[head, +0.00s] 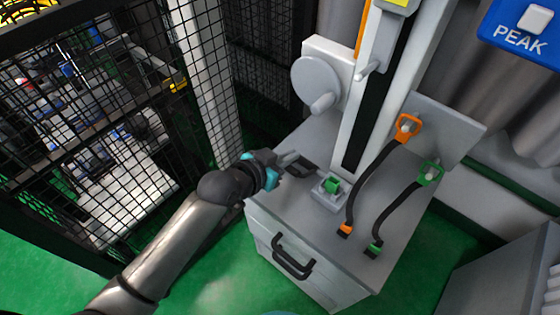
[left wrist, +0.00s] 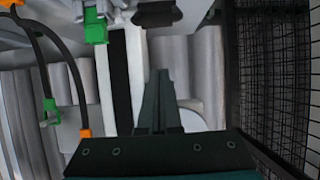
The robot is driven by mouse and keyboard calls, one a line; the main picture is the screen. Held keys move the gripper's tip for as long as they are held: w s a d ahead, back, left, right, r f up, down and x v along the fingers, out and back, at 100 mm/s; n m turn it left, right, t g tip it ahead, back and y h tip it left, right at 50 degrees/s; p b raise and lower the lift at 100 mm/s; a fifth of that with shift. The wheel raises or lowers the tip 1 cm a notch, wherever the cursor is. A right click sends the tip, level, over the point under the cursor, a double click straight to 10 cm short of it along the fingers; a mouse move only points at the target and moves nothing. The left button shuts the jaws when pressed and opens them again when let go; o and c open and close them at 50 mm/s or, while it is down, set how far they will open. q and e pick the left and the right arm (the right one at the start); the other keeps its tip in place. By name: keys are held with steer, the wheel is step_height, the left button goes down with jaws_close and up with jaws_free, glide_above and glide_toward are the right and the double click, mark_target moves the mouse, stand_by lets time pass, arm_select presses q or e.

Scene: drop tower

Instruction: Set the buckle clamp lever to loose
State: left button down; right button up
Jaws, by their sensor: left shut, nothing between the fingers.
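A small clamp with a green lever or block (head: 331,186) sits on a grey base (head: 326,198) on the cabinet top, at the foot of the tower. The green part also shows at the top of the left wrist view (left wrist: 94,27). Which setting it is in, I cannot tell. My left gripper (head: 291,159) is shut and empty, left of the clamp and apart from it. Its dark fingers show together in the left wrist view (left wrist: 161,85). My right gripper is not in view.
A dark handle-like part (head: 302,166) lies close to the gripper. An orange strap (head: 361,182) and a green strap (head: 398,205) are right of the clamp. The tower (head: 352,125) rises behind. Black mesh fencing (head: 70,80) stands left. The cabinet front has a black handle (head: 293,262).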

mark_target(290, 168)
arm_select(q)
steer(key=f, duration=0.1)
steer(key=w+f+b, duration=0.1)
steer(key=f, duration=0.1)
steer(key=d+f, duration=0.1)
steer(key=shift+w+f+b, duration=0.25)
steer(key=shift+w+b, duration=0.1)
steer(key=shift+s+a+f, duration=0.15)
steer(key=shift+s+f, duration=0.1)
steer(key=shift+f, duration=0.1)
steer(key=shift+s+a+f+b, duration=0.1)
steer(key=shift+s+f+b, duration=0.1)
steer(key=shift+b, duration=0.6)
steer(key=shift+f+t, duration=0.1)
steer(key=shift+t, duration=0.2)
